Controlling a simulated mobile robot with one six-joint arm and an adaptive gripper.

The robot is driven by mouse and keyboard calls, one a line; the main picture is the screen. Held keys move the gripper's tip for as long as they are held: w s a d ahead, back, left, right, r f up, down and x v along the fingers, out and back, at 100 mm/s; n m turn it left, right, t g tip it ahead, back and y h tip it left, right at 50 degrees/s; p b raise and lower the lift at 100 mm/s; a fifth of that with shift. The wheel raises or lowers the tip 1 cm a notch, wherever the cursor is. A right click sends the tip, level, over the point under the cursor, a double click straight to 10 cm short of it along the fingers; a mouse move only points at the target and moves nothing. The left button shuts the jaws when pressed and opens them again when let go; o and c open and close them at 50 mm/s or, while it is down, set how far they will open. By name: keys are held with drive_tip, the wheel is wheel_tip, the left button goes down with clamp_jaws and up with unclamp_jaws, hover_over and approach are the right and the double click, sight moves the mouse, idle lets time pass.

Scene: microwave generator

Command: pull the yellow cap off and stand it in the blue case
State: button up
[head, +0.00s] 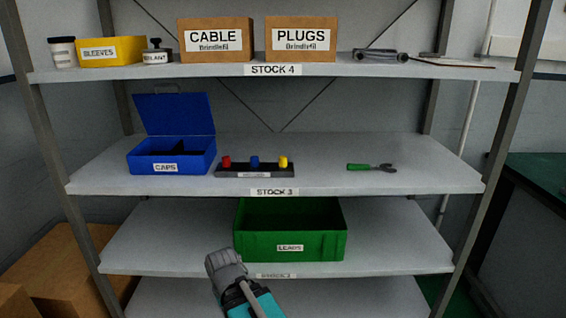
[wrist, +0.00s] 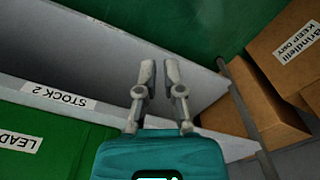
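The yellow cap (head: 283,161) stands on the right end of a dark block (head: 255,171) on the middle shelf, beside a blue cap (head: 254,162) and a red cap (head: 226,162). The blue case (head: 198,165), labelled CAPS, stands to the left with its lid (head: 175,113) raised; its dark inside is only partly visible. My gripper (wrist: 160,68) shows two grey fingers a little apart with nothing between them. In the head view my arm's end is low, in front of the green bin and below the cap's shelf.
The green LEADS bin (head: 258,245) sits on the shelf below. Green-handled pliers (head: 370,167) lie right of the block. The upper shelf (head: 330,69) overhangs, with boxes on it. Shelf posts (head: 500,130) stand at the sides. Cardboard boxes (wrist: 265,105) show in the wrist view.

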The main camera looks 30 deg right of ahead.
sight(283, 157)
drive_tip(key=o, duration=0.7)
drive_tip(key=shift+r+p, duration=0.65)
drive_tip(key=shift+r, duration=0.05)
drive_tip(key=shift+c, duration=0.2)
drive_tip(key=shift+o, duration=0.3)
wheel_tip(283, 157, up, 23)
drive_tip(key=w+p, duration=0.2)
drive_tip(key=p, duration=2)
drive_tip(key=shift+f+p, duration=0.15)
drive_tip(key=shift+p, duration=0.2)
drive_tip(key=w+d+r+n+p, duration=0.1)
drive_tip(key=w+d+r+p, duration=0.15)
drive_tip(key=r+p, duration=0.35)
drive_tip(key=w+d+r+n+p, duration=0.1)
drive_tip(key=w+d+r+p, duration=0.15)
drive_tip(key=r+p, duration=0.35)
drive_tip(key=w+d+n, duration=0.3)
drive_tip(key=w+d, duration=0.1)
drive_tip(key=d, duration=0.3)
drive_tip(key=w+d+r+n+p, duration=0.1)
drive_tip(key=w+d+n, duration=0.2)
drive_tip(key=d, duration=0.4)
drive_tip(key=w+d+n, duration=0.3)
drive_tip(key=w+d, duration=0.2)
drive_tip(key=d, duration=0.2)
drive_tip(key=shift+d+r, duration=0.15)
drive_tip(key=shift+d, duration=0.25)
drive_tip(key=shift+w+d+n, duration=0.1)
drive_tip(key=shift+d+n, duration=0.4)
drive_tip(key=shift+d, duration=0.25)
